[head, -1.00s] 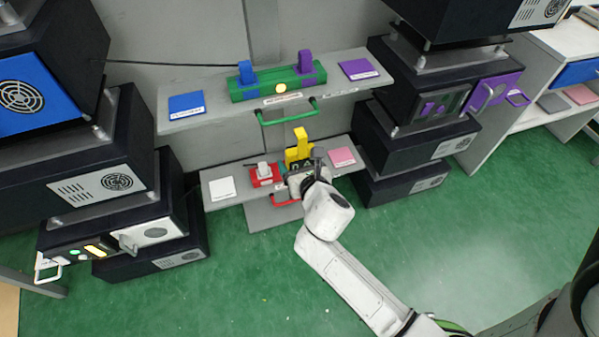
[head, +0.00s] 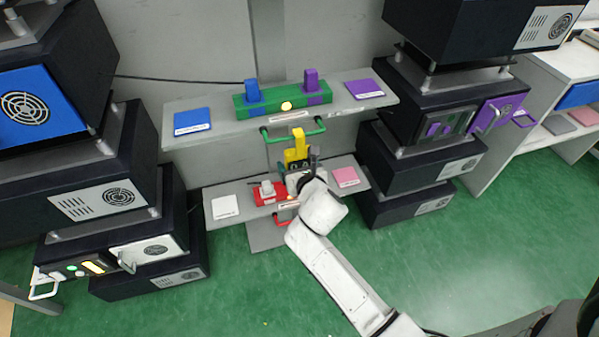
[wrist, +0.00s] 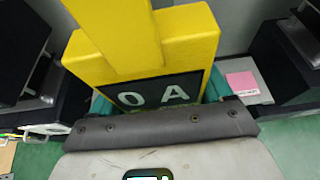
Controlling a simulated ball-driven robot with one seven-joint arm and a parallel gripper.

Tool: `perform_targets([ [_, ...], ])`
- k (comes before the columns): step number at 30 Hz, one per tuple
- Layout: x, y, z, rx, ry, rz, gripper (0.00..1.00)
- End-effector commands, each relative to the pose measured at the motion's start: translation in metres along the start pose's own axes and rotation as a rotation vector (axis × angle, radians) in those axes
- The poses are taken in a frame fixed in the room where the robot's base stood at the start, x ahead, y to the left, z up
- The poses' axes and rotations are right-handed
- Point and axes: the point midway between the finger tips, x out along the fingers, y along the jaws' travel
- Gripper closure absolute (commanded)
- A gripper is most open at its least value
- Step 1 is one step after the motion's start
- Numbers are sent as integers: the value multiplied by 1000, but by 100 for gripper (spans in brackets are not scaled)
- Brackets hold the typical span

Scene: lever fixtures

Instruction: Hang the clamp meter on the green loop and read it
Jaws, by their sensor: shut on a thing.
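The yellow clamp meter (head: 297,147) is upright in my gripper (head: 301,172), in front of the shelves. In the wrist view the clamp meter (wrist: 150,50) fills the upper middle, and its dark display (wrist: 155,94) shows "0 A"; a line below is partly hidden by my gripper. The green loop (head: 280,138) is a handle-like bar on the front of the upper shelf. The meter's top overlaps the loop's bar in the head view. I cannot tell whether they touch. My gripper is shut on the meter.
The upper shelf (head: 215,112) holds a green block (head: 270,107) with blue and purple levers. The lower shelf (head: 243,192) holds a red fixture (head: 266,195) with a light lever, a white plate (head: 225,207) and a pink plate (head: 345,177). Dark cabinets stand on both sides.

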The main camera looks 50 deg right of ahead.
Motion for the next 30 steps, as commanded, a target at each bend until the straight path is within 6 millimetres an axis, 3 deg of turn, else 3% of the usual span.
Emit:
perform_targets([
  [9,21,0,9,0,-4,0,59],
  [15,24,0,-1,-1,-1,0,59],
  [28,25,0,-4,-1,-2,1,59],
  [29,25,0,-4,-1,-2,1,20],
  [30,25,0,-4,-1,-2,1,16],
])
